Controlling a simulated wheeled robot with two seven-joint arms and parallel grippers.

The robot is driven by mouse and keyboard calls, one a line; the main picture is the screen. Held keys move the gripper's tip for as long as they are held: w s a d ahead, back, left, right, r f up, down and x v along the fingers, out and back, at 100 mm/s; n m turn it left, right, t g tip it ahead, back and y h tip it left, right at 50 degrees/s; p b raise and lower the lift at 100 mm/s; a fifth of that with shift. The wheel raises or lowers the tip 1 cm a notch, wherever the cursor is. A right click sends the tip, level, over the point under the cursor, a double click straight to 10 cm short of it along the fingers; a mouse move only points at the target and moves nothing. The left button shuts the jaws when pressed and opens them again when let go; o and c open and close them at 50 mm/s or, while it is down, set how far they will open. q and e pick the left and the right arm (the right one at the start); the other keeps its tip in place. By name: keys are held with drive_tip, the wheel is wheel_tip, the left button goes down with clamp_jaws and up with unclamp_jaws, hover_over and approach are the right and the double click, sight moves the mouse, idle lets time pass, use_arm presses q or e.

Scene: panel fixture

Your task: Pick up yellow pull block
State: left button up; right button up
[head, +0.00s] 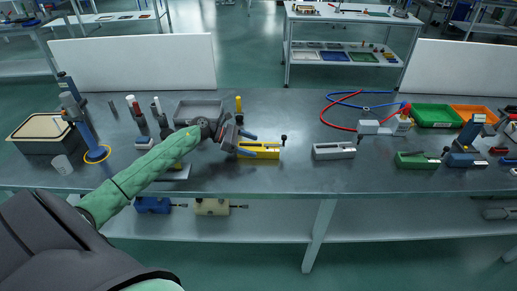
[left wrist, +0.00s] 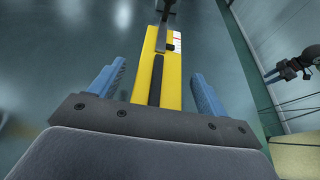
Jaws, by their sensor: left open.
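The yellow pull block (head: 262,153) lies on the grey bench near its front edge, with a small dark upright knob at its right end. My left gripper (head: 249,143) is at the block's left end, its two blue fingers apart. In the left wrist view the yellow pull block (left wrist: 146,76) runs lengthwise between the open blue fingers (left wrist: 157,85), with visible gaps on both sides. A dark slot runs along its top and a white label with red marks is on its right side.
A grey-white block (head: 334,151) and a green block (head: 416,161) lie to the right on the bench (head: 300,118). A yellow-topped post (head: 239,108) and a grey tray (head: 199,109) stand behind my left gripper. Red and blue hoses curve at the back right.

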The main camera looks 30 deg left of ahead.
use_arm(q)
drive_tip(key=shift+w+d+f, duration=0.1)
drive_tip(key=shift+d, duration=0.05)
drive_tip(key=shift+c, duration=0.3)
drive_tip(key=c, duration=1.2)
drive_tip(key=shift+c, duration=0.2)
